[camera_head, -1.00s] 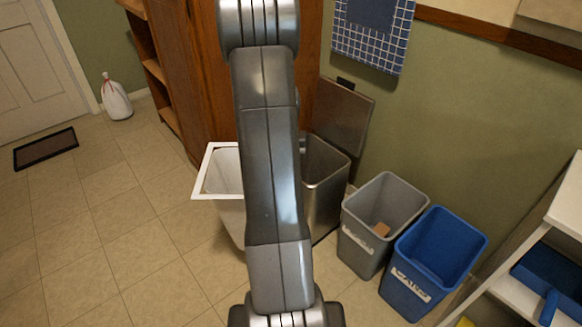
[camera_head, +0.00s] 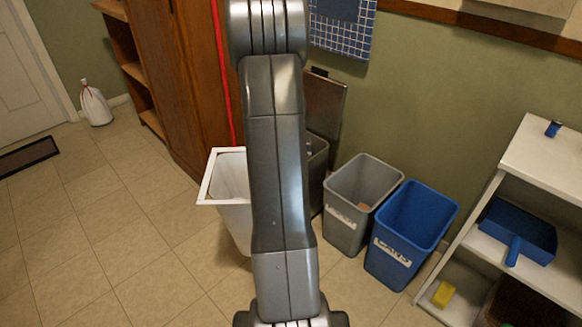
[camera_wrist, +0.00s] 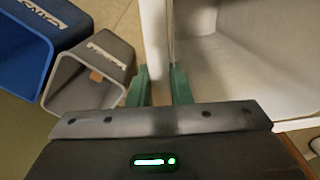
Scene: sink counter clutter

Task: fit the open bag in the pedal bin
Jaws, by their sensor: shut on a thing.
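The open bag (camera_head: 236,222) is white with a stiff square rim, hanging upright with its mouth up, left of my arm in the head view. The pedal bin (camera_head: 318,170) is grey metal with its lid (camera_head: 326,103) raised against the wall. It stands behind and to the right of the bag, mostly hidden by my arm. My gripper (camera_wrist: 158,88) is shut on the bag's rim, with green fingers either side of it in the wrist view. The bag (camera_wrist: 240,75) fills the right of that view. The head view hides the gripper. I cannot tell whether bag and bin touch.
A grey bin (camera_head: 347,232) and a blue bin (camera_head: 400,262) stand right of the pedal bin. A white shelf (camera_head: 540,165) with a blue dustpan (camera_head: 518,235) is at right. A wooden cabinet (camera_head: 185,95) is behind the bag.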

